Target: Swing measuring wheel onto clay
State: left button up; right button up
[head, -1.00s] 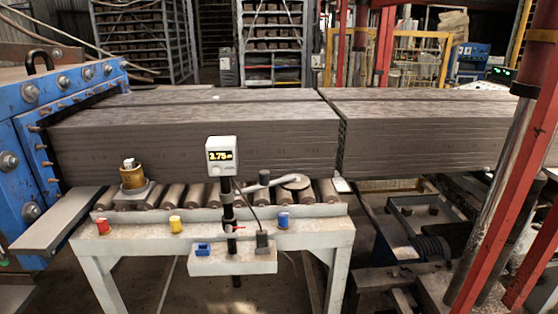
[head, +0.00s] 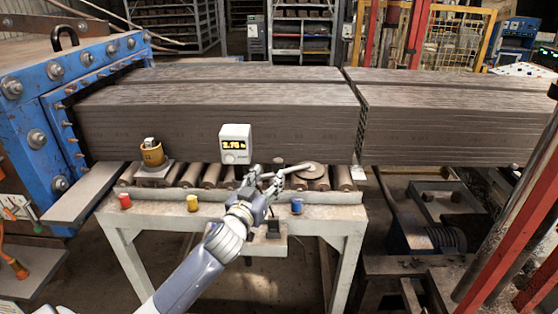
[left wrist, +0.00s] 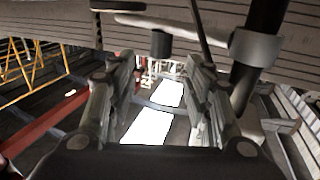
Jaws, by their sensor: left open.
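The grey clay column (head: 220,125) lies along the roller line, with a second length (head: 450,125) past a narrow gap to its right. The measuring wheel (head: 312,171) is a pale disc on a light lever (head: 293,168), in front of the clay's lower face and above the rollers. In the left wrist view the lever (left wrist: 200,32) crosses the top, with a black knob (left wrist: 160,43) hanging from it and a black post (left wrist: 265,25) at right. My left gripper (head: 264,177) is at the lever's near end; its fingers (left wrist: 155,85) are apart with nothing between them. My right gripper is out of view.
A display box (head: 235,143) stands on the post above the gripper. Red, yellow and blue buttons line the stand's front edge (head: 240,205). A blue machine (head: 60,110) is at far left; a red frame (head: 520,220) is at right.

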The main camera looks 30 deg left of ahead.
aim_at(276, 164)
pick_arm(q)
jog(key=x, duration=0.1)
jog(key=p+x, duration=0.1)
jog(key=x, duration=0.1)
jog(key=shift+w+a+r, duration=0.15)
jog(key=shift+w+r, duration=0.15)
jog(key=shift+w, duration=0.1)
jog(key=p+x, duration=0.1)
jog(key=x, duration=0.3)
jog(key=shift+w+f+p, duration=0.2)
jog(key=shift+w+p, duration=0.1)
jog(key=shift+p, duration=0.1)
jog(key=shift+w+a, duration=0.2)
jog(key=shift+w, duration=0.35)
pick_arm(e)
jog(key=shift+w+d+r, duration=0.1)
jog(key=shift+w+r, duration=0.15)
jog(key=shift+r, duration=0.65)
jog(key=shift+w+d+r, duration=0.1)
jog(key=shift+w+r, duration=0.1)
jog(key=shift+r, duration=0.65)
pick_arm(q)
jog(key=shift+f, duration=0.1)
grip_shut()
